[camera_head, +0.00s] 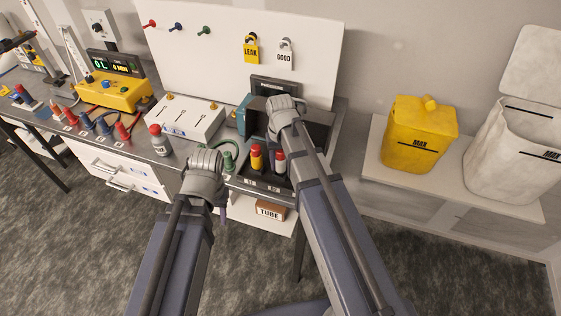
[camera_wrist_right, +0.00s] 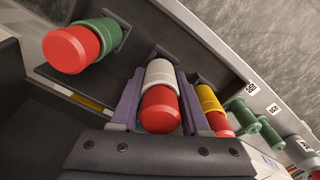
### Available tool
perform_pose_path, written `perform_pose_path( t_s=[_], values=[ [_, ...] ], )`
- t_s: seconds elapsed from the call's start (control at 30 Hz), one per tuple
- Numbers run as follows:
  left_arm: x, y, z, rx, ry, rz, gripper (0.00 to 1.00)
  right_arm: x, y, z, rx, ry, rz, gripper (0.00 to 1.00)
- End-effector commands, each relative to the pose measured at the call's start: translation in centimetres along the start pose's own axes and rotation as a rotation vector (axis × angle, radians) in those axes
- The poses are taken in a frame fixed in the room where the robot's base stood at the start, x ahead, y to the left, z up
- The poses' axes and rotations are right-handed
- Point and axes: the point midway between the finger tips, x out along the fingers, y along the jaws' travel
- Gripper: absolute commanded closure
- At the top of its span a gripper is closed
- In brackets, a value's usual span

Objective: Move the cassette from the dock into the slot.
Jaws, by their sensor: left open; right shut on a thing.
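A white cylinder with a red cap (camera_wrist_right: 159,76) is between the purple fingers of my right gripper (camera_wrist_right: 158,98), which is shut on it. I take it for the cassette. In the head view a white, red-capped cylinder (camera_head: 280,165) shows beside my right arm, at a dark holder (camera_head: 262,190) on the bench front. I cannot tell whether it is seated or raised. A yellow, red-capped one (camera_wrist_right: 208,98) is close beside it, and a green, red-capped one (camera_wrist_right: 82,44) stands apart to the left. My left gripper (camera_head: 222,212) is open at the bench's front edge, its fingers mostly hidden.
A white box (camera_head: 186,120), a grey, red-capped bottle (camera_head: 160,140) and a yellow instrument (camera_head: 118,92) are on the bench. Yellow (camera_head: 420,130) and white (camera_head: 515,140) bins stand at right. My right arm covers part of the dark machine (camera_head: 318,128).

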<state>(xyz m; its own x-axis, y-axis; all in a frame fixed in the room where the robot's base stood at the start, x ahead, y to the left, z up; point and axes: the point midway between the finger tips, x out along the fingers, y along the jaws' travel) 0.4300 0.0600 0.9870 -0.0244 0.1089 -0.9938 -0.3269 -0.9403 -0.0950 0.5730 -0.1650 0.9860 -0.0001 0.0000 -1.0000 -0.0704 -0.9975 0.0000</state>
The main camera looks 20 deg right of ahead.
Motion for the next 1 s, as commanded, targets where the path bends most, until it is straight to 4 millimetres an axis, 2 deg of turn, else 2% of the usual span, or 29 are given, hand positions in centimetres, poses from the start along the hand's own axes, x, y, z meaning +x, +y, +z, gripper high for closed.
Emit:
perform_pose_path(
  t_s=[0.63, 0.67, 0.93, 1.0],
  values=[
    [1.7, 0.2, -0.1, 0.0, 0.0, 0.0, 0.55, 1.7, 0.0, 0.0, 0.0, 0.0, 0.0, 1.0],
    [1.5, 0.1, -0.1, 0.0, 0.0, 0.0, 0.55, 1.5, 0.0, 0.0, 0.0, 0.0, 0.0, 0.51],
    [1.5, 0.1, -0.1, 0.0, 0.0, 0.0, 0.55, 1.5, 0.0, 0.0, 0.0, 0.0, 0.0, 0.2],
    [1.5, 0.1, -0.1, 0.0, 0.0, 0.0, 0.55, 1.5, 0.0, 0.0, 0.0, 0.0, 0.0, 0.19]
  ],
)
